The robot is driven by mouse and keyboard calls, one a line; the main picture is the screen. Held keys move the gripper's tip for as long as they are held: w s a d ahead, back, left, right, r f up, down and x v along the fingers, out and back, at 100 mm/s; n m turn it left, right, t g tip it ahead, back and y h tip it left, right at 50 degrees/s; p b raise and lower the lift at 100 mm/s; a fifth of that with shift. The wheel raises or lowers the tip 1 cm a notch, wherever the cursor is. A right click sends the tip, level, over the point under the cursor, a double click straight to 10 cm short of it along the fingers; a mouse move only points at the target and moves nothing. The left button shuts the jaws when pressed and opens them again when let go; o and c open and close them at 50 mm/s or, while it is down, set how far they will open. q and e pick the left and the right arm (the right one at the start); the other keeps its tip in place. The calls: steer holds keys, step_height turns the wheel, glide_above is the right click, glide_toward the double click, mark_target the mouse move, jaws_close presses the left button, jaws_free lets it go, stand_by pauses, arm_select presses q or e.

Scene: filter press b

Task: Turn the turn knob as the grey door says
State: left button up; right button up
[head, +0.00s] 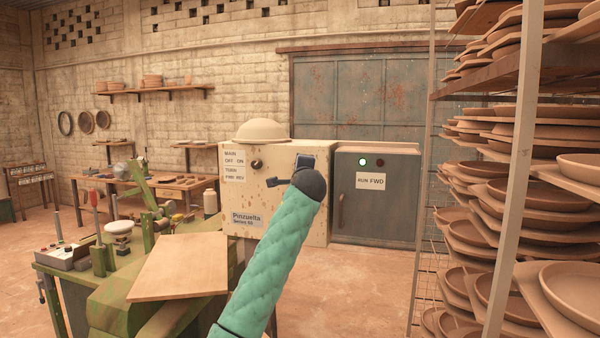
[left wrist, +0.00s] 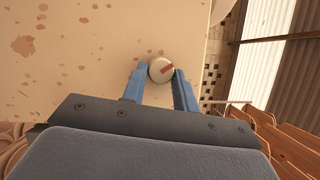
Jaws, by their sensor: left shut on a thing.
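The cream press box (head: 318,222) carries a dark round knob (head: 257,163) beside a label (head: 234,166) reading MAIN OFF ON, TURN FWD REV. The grey door (head: 375,215) to its right bears a sign (head: 370,181) reading RUN FWD. That knob cannot be made out in the head view. My right gripper is not in view.
A pale helmet (head: 262,130) sits on the box. The door has a lit green lamp (head: 363,162) and a dark red lamp (head: 380,162). A rack of clay dishes (head: 545,196) stands close on the right. A green bench with a board (head: 182,266) is at left.

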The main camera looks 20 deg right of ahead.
arm_select(q)
steer(key=shift+n+g+y, duration=0.3)
steer(key=shift+n+g, duration=0.1)
steer(key=shift+n, duration=0.4)
steer(key=o, duration=0.9)
steer(key=shift+o, duration=0.3)
